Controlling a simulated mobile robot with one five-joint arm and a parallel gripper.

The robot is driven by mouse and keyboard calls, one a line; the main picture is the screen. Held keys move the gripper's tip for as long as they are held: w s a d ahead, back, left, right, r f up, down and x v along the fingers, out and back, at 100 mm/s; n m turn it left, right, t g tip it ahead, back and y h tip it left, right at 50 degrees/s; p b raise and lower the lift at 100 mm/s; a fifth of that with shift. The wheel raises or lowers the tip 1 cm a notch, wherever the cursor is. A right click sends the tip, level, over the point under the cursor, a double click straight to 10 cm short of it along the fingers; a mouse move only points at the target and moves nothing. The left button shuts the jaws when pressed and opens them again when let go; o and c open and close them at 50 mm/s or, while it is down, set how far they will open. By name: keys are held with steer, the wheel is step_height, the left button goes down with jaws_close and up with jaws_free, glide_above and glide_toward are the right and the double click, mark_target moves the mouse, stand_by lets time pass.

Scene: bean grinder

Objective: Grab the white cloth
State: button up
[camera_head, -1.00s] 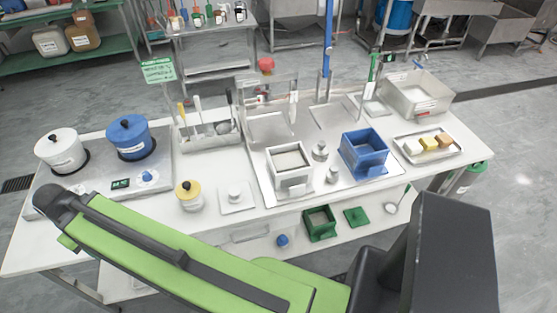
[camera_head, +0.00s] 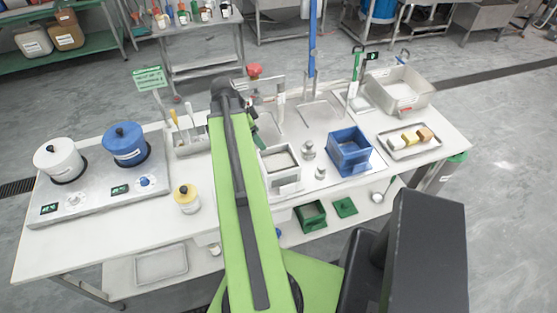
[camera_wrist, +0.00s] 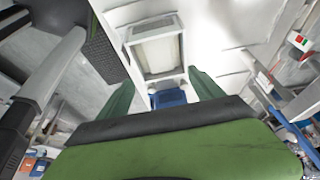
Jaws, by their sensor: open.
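A small white block-like item (camera_head: 394,143), which may be the white cloth, lies at the left end of a shallow tray (camera_head: 412,154) on the right of the table. A yellow item (camera_head: 409,138) and a brown item (camera_head: 425,134) lie beside it. My gripper (camera_wrist: 160,80) is open, its two green fingers apart and nothing held between them. In the head view, my arm mostly hides it, near the white open box (camera_head: 283,181), well left of the tray. I cannot make out the white item in the wrist view.
A blue open box (camera_head: 350,160) stands between the white box and the tray. A metal basin (camera_head: 400,96) stands behind the tray. Blue (camera_head: 125,146) and white (camera_head: 58,162) pots stand at left.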

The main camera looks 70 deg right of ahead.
steer(key=b, duration=1.2)
glide_above(278, 162)
steer(key=w+a, duration=0.2)
steer(key=w, duration=0.1)
step_height(278, 162, down, 12)
steer(key=shift+s+r, duration=0.15)
steer(key=shift+r, duration=0.1)
steer(key=shift+s+d+f, duration=0.1)
steer(key=shift+s, duration=0.05)
steer(key=b+x, duration=0.4)
steer(key=x, duration=0.1)
steer(key=shift+s, duration=0.25)
steer(key=shift+c, duration=0.5)
steer(key=c, duration=1)
steer(key=shift+r, duration=0.2)
